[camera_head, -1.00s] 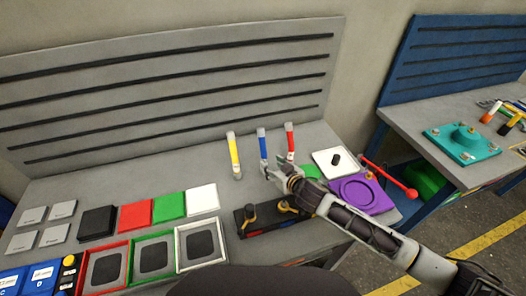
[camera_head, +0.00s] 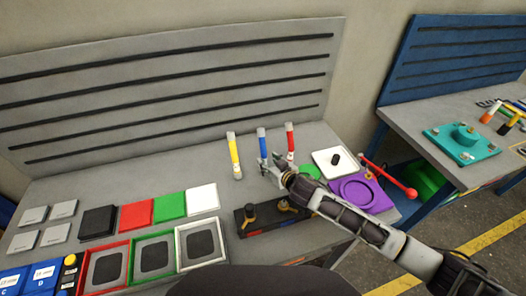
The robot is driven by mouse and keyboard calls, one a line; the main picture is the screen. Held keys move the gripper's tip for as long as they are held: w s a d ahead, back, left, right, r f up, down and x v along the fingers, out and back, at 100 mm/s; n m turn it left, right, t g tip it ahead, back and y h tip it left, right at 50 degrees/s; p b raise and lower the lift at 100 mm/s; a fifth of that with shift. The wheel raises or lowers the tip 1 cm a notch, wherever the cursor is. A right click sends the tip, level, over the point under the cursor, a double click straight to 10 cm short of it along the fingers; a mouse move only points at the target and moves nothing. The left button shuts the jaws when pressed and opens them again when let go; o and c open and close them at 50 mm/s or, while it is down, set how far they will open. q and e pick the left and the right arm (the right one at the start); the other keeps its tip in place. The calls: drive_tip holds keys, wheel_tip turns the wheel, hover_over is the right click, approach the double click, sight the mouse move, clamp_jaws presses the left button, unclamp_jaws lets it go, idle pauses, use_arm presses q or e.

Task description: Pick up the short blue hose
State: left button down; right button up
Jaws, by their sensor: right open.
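The short blue hose (camera_head: 262,145) has grey ends and lies on the grey workbench, between a yellow hose (camera_head: 234,153) and a red hose (camera_head: 290,139). My right gripper (camera_head: 268,166) is open at the near end of the blue hose. Its fingers overlap the hose's lower grey end in the picture; I cannot tell whether they touch it. The lower end of the red hose is close to the gripper's right side. My left gripper is not in view.
A purple block (camera_head: 378,196), a white plate (camera_head: 322,157) and a red-ended rod (camera_head: 390,180) sit to the right. A dark block with brass knobs (camera_head: 245,232) lies in front. Coloured plates (camera_head: 136,215) and frames fill the left. The bench behind the hoses is clear.

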sight(266, 160)
drive_tip(key=shift+p+x, duration=0.35)
drive_tip(key=shift+x, duration=1.9)
drive_tip(key=shift+r, duration=0.1)
clamp_jaws()
